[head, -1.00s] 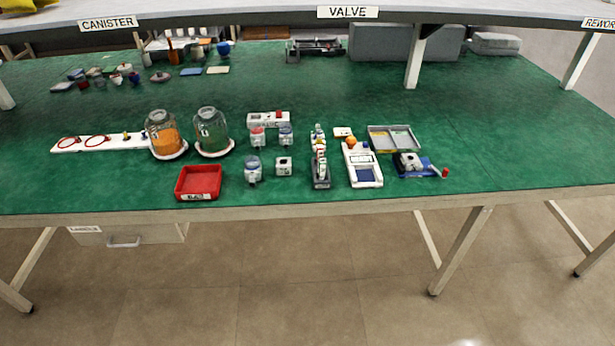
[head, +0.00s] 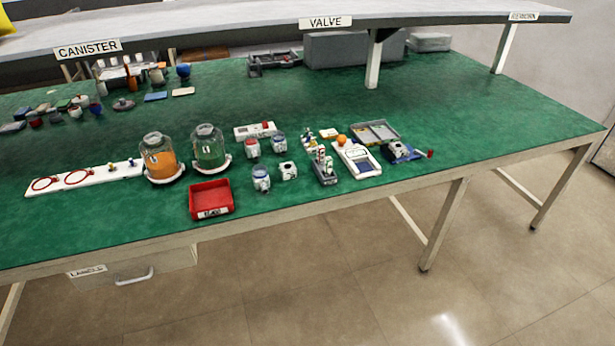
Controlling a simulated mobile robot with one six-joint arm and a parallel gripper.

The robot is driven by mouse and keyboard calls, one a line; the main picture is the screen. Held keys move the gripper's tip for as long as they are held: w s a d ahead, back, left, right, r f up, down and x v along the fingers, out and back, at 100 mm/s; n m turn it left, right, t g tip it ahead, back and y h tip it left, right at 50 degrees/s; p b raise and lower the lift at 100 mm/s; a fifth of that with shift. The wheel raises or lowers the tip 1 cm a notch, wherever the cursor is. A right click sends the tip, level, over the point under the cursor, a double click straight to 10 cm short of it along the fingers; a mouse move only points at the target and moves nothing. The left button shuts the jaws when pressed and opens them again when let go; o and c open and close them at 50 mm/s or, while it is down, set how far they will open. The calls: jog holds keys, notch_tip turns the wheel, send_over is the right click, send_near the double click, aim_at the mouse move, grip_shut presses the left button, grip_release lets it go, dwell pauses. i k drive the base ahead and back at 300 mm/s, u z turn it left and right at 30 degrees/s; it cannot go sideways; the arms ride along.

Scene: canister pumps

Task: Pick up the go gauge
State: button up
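I cannot pick out the go gauge for certain at this size. A small grey rack (head: 325,175) with several upright white, red and green pieces stands near the front edge of the green bench top (head: 450,100), right of centre. Small pieces (head: 308,138) sit just behind it. A white and blue device (head: 357,158) with an orange ball on it is to the right of the rack. My gripper is not in view.
A red bin (head: 212,199), two glass jars, one orange (head: 161,158) and one green (head: 209,147), and several small canisters stand left of the rack. A grey tray (head: 375,132) lies right. An overhead shelf (head: 230,30) spans the bench. The floor in front is clear.

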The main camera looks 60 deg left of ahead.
aim_at(328, 160)
jog(key=k, duration=1.2)
jog(key=u, duration=2.45)
jog(key=i, duration=0.45)
jog(key=z, duration=0.15)
